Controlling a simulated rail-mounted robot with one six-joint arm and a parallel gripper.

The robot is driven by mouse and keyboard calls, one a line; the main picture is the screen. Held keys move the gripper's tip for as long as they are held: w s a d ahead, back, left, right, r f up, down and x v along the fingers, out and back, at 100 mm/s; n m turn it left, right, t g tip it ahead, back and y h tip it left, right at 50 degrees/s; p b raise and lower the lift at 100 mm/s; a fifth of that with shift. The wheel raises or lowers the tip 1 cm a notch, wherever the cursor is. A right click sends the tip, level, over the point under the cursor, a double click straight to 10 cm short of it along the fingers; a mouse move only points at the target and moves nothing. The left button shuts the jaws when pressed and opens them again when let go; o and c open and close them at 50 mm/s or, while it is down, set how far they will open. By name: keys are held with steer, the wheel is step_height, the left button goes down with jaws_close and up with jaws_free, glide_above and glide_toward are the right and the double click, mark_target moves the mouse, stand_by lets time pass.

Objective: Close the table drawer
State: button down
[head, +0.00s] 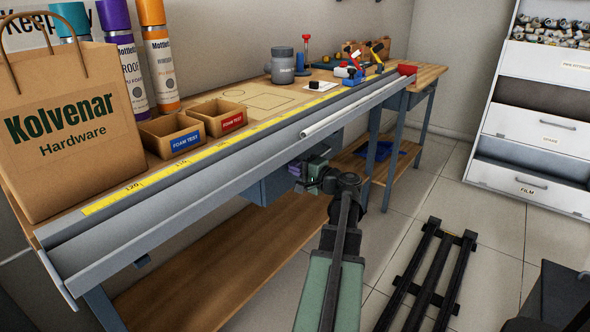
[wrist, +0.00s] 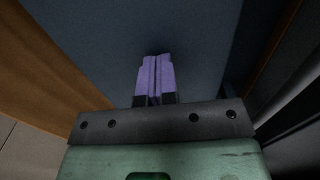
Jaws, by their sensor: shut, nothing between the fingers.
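The table drawer (head: 268,190) is a blue-grey box under the workbench's front edge, near the middle in the head view. The grey rail above it and my arm hide much of it, so how far it stands open cannot be told. My gripper (head: 312,168) is at the drawer's right end, below the rail. In the wrist view my gripper's purple fingers (wrist: 155,62) are shut together and empty. They point at a flat blue-grey panel (wrist: 110,45), which looks like the drawer. Whether the fingertips touch it cannot be told.
The workbench (head: 265,92) carries a paper bag (head: 60,130), spray cans (head: 160,55), two cardboard bins (head: 218,115) and tools. A long grey rail (head: 200,190) and a white tube (head: 350,108) run along its front. A wooden shelf (head: 220,260) lies below. A black rack (head: 430,275) is on the floor.

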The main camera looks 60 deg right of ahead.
steer(key=shift+w+d+r, duration=0.15)
steer(key=s+a, duration=0.1)
steer(key=s, duration=1.3)
steer(key=shift+s, duration=0.15)
